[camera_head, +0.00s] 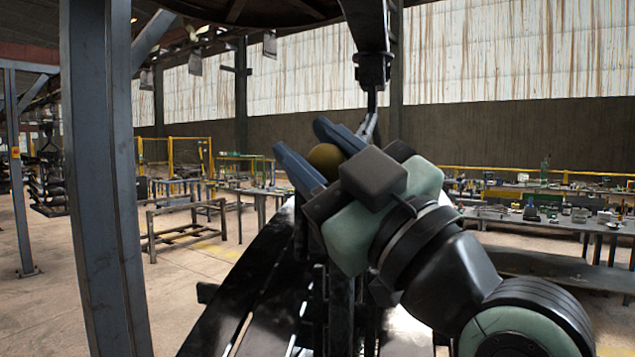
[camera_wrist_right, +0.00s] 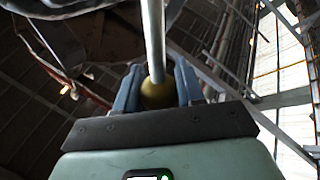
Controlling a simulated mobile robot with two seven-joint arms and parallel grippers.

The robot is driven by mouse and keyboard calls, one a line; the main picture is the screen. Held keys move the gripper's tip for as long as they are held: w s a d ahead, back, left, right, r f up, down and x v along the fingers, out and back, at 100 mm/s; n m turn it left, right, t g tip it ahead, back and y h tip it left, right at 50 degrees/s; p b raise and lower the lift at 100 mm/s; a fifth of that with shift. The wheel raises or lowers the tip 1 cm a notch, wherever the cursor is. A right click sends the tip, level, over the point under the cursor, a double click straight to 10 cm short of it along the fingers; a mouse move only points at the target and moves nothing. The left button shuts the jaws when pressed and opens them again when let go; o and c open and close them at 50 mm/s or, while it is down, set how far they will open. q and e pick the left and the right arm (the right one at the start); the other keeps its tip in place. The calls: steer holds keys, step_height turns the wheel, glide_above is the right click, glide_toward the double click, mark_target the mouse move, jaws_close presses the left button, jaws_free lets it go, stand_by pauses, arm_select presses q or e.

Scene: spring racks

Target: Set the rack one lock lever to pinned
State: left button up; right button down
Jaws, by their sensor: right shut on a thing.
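The lock lever shows in the right wrist view as a grey metal rod (camera_wrist_right: 154,40) with a dull yellow ball knob (camera_wrist_right: 158,94) at its end. In the head view the knob (camera_head: 325,158) sits between the blue-grey fingers of my right gripper (camera_head: 312,152). In the right wrist view my right gripper (camera_wrist_right: 158,88) has one finger on each side of the knob and is shut on it. The rod is mostly hidden in the head view. My left gripper is not in view.
Dark leaf-spring bars (camera_head: 255,290) stand close below my right gripper. A dark hanging hook (camera_head: 373,70) is just above it. A blue-grey post (camera_head: 100,180) rises on the left. Benches with small items (camera_head: 545,220) stand at the right, and open floor lies at the left.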

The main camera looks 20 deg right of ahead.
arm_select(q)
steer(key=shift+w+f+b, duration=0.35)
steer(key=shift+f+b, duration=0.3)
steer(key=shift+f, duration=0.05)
arm_select(e)
steer(key=shift+s+a+f+n+y, duration=0.15)
steer(key=shift+s+n+y, duration=0.2)
steer(key=shift+n+y, duration=0.35)
steer(key=c, duration=0.7)
jaws_free()
steer(key=shift+a, duration=0.1)
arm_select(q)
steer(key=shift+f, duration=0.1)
arm_select(e)
steer(key=shift+f, duration=0.1)
steer(key=shift+s+f+b, duration=0.2)
steer(key=shift+s+b, duration=0.1)
steer(key=shift+b, duration=0.1)
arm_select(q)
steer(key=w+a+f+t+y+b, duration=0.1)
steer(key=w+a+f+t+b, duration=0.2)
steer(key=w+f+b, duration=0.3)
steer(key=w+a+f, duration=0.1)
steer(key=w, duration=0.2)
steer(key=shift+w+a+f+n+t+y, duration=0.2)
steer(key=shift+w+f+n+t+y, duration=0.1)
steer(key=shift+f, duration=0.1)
arm_select(e)
steer(key=v, duration=1.2)
steer(key=shift+s+d, duration=0.25)
